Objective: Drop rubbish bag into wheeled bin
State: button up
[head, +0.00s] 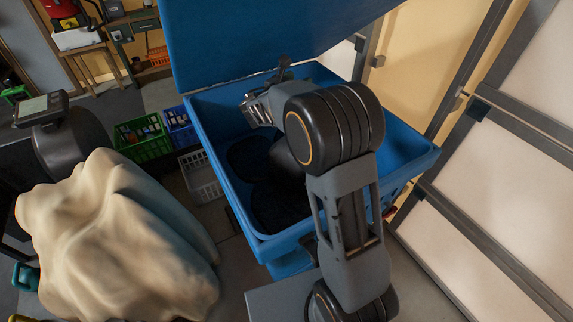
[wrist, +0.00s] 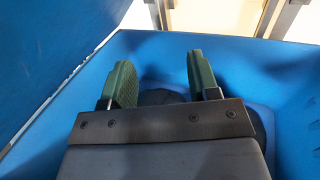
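The wheeled bin (head: 420,158) is blue, and its lid (head: 270,35) stands open at the back. Black rubbish bags (head: 280,206) lie inside it, partly hidden by my arm, and I cannot tell their edges apart. My gripper (wrist: 160,65) is over the bin's interior. In the wrist view its two green fingers are wide apart with nothing clasped between them. A dark bag surface (wrist: 160,97) shows below and behind the fingers. The bin's blue wall (wrist: 285,70) surrounds them. In the head view the fingertips are not clear.
A large cream-covered heap (head: 115,240) stands at the left. A green crate (head: 142,137), a blue crate (head: 180,128) and a white basket (head: 200,176) sit on the floor left of the bin. A panelled wall with metal bars (head: 500,120) is close on the right.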

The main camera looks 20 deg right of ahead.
jog(key=shift+f, duration=0.15)
jog(key=b+v, duration=0.2)
jog(key=v, duration=1.1)
jog(key=shift+s+a, duration=0.3)
